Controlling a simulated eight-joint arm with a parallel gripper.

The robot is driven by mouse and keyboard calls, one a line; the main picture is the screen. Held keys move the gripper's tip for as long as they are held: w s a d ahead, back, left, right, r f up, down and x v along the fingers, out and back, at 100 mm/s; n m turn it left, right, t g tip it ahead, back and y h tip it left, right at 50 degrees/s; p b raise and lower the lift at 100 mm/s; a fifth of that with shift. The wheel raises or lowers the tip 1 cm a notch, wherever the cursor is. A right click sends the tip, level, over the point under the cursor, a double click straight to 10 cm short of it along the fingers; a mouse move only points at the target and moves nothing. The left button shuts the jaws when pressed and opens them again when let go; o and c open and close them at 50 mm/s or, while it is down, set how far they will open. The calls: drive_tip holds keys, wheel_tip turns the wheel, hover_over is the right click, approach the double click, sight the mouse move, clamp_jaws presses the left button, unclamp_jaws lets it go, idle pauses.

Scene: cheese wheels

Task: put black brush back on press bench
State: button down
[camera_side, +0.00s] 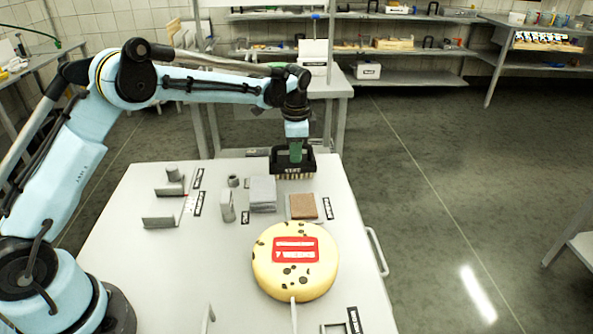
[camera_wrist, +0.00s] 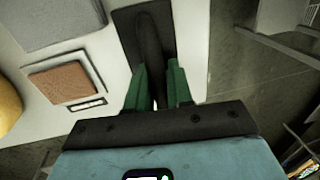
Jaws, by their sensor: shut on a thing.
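The black brush (camera_side: 292,163) is at the far right corner of the light grey bench (camera_side: 130,262), with its pale bristles pointing down. My gripper (camera_side: 296,152) is over it, and its green fingers are shut on the brush's handle. In the wrist view the fingers (camera_wrist: 158,88) stand on both sides of the black brush (camera_wrist: 146,36). The bristles look close to the bench top, but I cannot tell whether they touch it.
A yellow cheese wheel (camera_side: 294,272) with a red label lies on the bench front. A brown pad (camera_side: 303,206), a grey block (camera_side: 263,194) and small grey holders with labels stand nearby. Another table (camera_side: 330,84) is behind. The bench's right edge drops to the floor.

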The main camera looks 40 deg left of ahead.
drive_tip(key=shift+f, duration=0.15)
drive_tip(key=c, duration=1)
unclamp_jaws()
drive_tip(key=s+d+r+n+t, duration=0.1)
drive_tip(key=s+r, duration=0.3)
drive_tip(key=r, duration=0.4)
drive_tip(key=s+d+r+n+t, duration=0.1)
drive_tip(key=s+r, duration=0.2)
drive_tip(key=r, duration=0.5)
drive_tip(key=s+f+n+t, duration=0.2)
drive_tip(key=s+f+n, duration=0.1)
drive_tip(key=s, duration=0.6)
drive_tip(key=s+d+f+n+t+h, duration=0.1)
drive_tip(key=s+f+n+t, duration=0.1)
drive_tip(key=s, duration=0.8)
drive_tip(key=shift+f+n, duration=0.75)
drive_tip(key=shift+n, duration=0.25)
drive_tip(key=shift+s, duration=0.1)
